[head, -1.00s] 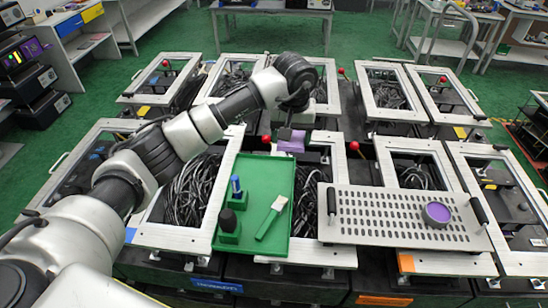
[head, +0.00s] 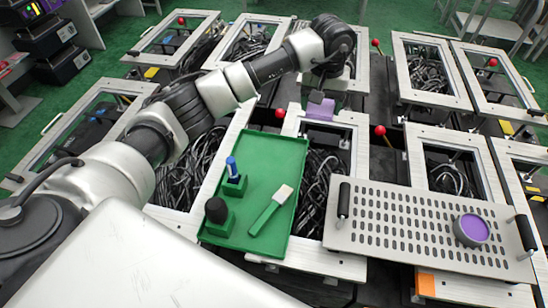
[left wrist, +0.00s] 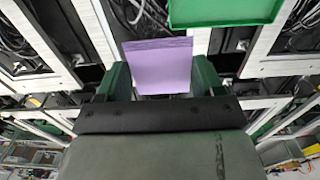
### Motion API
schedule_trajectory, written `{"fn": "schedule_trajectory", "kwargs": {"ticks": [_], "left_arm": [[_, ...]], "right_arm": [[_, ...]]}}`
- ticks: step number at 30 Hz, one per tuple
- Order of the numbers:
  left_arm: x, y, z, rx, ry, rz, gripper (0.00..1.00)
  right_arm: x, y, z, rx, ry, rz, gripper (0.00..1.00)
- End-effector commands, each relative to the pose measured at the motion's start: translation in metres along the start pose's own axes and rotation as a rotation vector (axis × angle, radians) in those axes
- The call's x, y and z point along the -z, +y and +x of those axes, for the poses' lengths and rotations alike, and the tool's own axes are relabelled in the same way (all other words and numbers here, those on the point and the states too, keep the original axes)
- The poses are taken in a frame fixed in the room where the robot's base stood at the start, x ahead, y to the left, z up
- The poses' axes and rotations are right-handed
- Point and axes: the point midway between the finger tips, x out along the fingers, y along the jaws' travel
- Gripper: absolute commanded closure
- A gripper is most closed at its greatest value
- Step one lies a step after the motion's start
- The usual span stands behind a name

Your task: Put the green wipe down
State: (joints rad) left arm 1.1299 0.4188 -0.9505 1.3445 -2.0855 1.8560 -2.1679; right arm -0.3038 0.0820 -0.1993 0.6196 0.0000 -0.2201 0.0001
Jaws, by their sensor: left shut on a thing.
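My left gripper (head: 319,97) is shut on a flat purple piece (head: 321,109), held out over the framed openings behind the green tray (head: 262,148). In the left wrist view the purple piece (left wrist: 158,66) sits between the two dark green fingers. I see no green wipe; the held piece looks purple. The tray holds a brush with a green handle (head: 263,218), a blue-topped piece in a green block (head: 234,178) and a black knob on a green block (head: 217,217). My right gripper is not in view.
A perforated metal plate (head: 400,225) with black handles lies right of the tray, bearing a round purple-topped piece (head: 472,229). Levers with red knobs (head: 280,112) stand among the framed openings, where black cables show.

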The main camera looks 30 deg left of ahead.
Motion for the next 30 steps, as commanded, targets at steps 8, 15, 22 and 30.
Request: {"fn": "schedule_trajectory", "kwargs": {"ticks": [8, 15, 22, 30], "left_arm": [[0.000, 0.000, 0.033, 0.000, -0.007, 0.000, 0.51], [-0.008, -0.018, 0.044, 0.002, -0.012, -0.002, 0.51], [-0.030, -0.067, 0.073, 0.004, -0.014, -0.004, 0.51], [-0.046, -0.104, 0.100, 0.001, -0.010, -0.002, 0.51]], "right_arm": [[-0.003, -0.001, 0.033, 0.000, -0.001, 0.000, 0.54], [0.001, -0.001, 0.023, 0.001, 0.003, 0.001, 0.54], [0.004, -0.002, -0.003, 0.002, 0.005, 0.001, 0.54], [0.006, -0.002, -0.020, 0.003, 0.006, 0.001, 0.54]]}}
